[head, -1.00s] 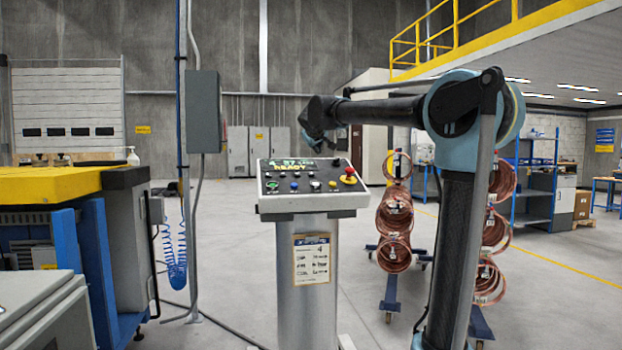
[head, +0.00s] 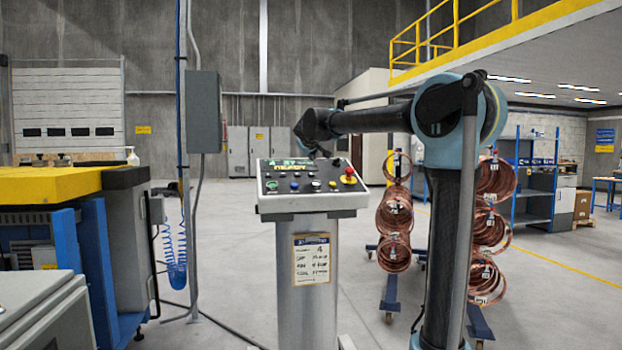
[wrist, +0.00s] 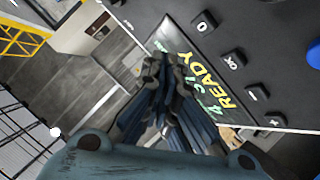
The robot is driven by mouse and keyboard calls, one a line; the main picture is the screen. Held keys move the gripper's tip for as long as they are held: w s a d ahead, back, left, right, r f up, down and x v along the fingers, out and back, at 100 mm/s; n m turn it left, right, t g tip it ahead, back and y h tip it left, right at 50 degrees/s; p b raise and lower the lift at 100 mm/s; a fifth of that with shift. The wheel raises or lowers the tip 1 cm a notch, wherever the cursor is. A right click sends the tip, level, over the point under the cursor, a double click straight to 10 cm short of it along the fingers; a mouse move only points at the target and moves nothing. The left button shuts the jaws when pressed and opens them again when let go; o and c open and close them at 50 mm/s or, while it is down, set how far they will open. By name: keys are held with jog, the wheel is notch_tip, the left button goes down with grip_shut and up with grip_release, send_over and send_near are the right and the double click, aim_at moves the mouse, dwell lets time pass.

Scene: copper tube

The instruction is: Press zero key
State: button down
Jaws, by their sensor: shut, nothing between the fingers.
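The zero key (wrist: 203,24), a dark key marked 0, sits on the dark panel face at the top of the wrist view. The OK key (wrist: 233,60) is beside it. The lit display (wrist: 203,72) reads READY. My gripper (wrist: 166,70) is shut and empty, its fingers overlapping the display in that view and apart from the zero key in the picture. The height of the fingertips above the panel cannot be told. In the head view the control panel (head: 268,203) stands on a grey pedestal, with my arm's end over its far edge; the zero key is too small to make out.
The minus key (wrist: 254,94) and plus key (wrist: 275,120) continue the key row. A red emergency button (head: 348,176) is at the panel's right. Copper coils (head: 393,215) hang on a rack to the right. A yellow-topped machine (head: 50,185) stands at left.

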aim_at(310, 175)
jog(key=shift+w+a+f, duration=0.1)
jog(key=shift+w+f, duration=0.2)
jog(key=shift+f, duration=0.4)
jog(key=shift+w+a+f, duration=0.1)
jog(key=shift+w+f, duration=0.25)
jog(key=shift+f, duration=0.4)
jog(key=shift+w+a+f, duration=0.1)
jog(key=shift+w+f, duration=0.2)
jog(key=shift+f, duration=0.4)
jog(key=shift+w+a+f, duration=0.1)
jog(key=shift+w+f, duration=0.15)
jog(key=shift+f, duration=0.5)
dwell(0.8)
jog(key=shift+r, duration=0.1)
jog(key=shift+s+r, duration=0.3)
jog(key=shift+r, duration=0.45)
jog(key=r, duration=0.1)
jog(key=s+r, duration=0.1)
jog(key=r, duration=0.1)
jog(key=s+r, duration=0.1)
jog(key=shift+d+r, duration=0.25)
jog(key=shift+d, duration=0.15)
jog(key=shift+d, duration=0.1)
dwell(0.6)
